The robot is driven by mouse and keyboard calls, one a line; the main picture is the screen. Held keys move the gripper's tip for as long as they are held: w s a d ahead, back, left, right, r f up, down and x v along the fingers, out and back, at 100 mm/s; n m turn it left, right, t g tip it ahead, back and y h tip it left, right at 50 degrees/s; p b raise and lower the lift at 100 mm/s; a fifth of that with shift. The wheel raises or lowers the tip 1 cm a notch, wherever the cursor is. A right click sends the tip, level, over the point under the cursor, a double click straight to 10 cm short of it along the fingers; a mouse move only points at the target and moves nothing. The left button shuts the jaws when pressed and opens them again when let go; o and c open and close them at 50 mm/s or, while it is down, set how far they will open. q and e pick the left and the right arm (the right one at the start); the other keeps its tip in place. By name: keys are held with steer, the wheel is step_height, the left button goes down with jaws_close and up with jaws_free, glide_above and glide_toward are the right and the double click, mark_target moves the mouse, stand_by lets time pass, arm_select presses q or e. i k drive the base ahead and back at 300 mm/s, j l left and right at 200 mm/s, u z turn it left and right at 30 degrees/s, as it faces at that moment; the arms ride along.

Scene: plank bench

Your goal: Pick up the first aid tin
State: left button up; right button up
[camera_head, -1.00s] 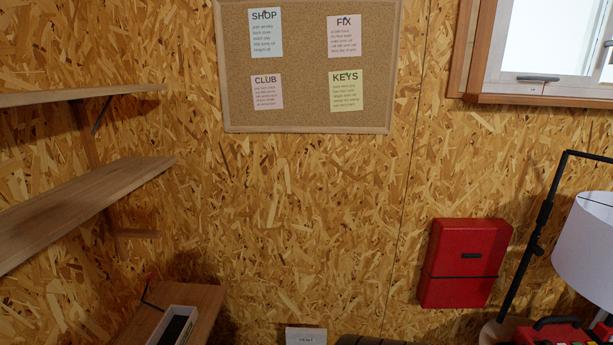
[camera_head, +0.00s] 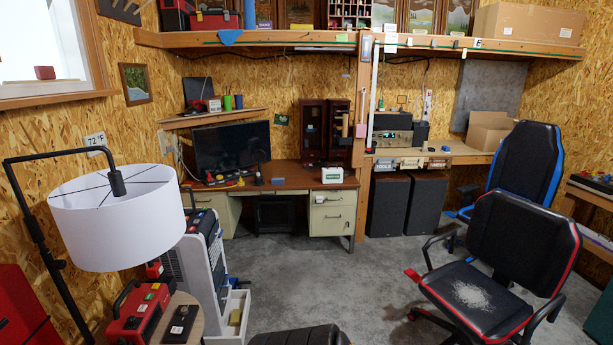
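A small white box with a green label (camera_head: 332,175) sits on the right part of the brown desk top (camera_head: 285,178), across the room. It may be the first aid tin, but its lettering is too small to read. Neither of my grippers is in view.
Two office chairs, a red-edged one (camera_head: 510,250) and a blue-edged one (camera_head: 527,165), stand at the right. A white lamp (camera_head: 118,222), a red toolbox (camera_head: 140,312) and a white rack (camera_head: 205,265) fill the left. Grey floor (camera_head: 300,275) is open before the desk. A dark seat (camera_head: 300,337) is nearest.

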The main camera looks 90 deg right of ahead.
mark_target(332, 175)
steer(key=z, duration=3)
steer(key=i, duration=1.05)
steer(key=i+j+z, duration=0.15)
steer(key=i, duration=0.9)
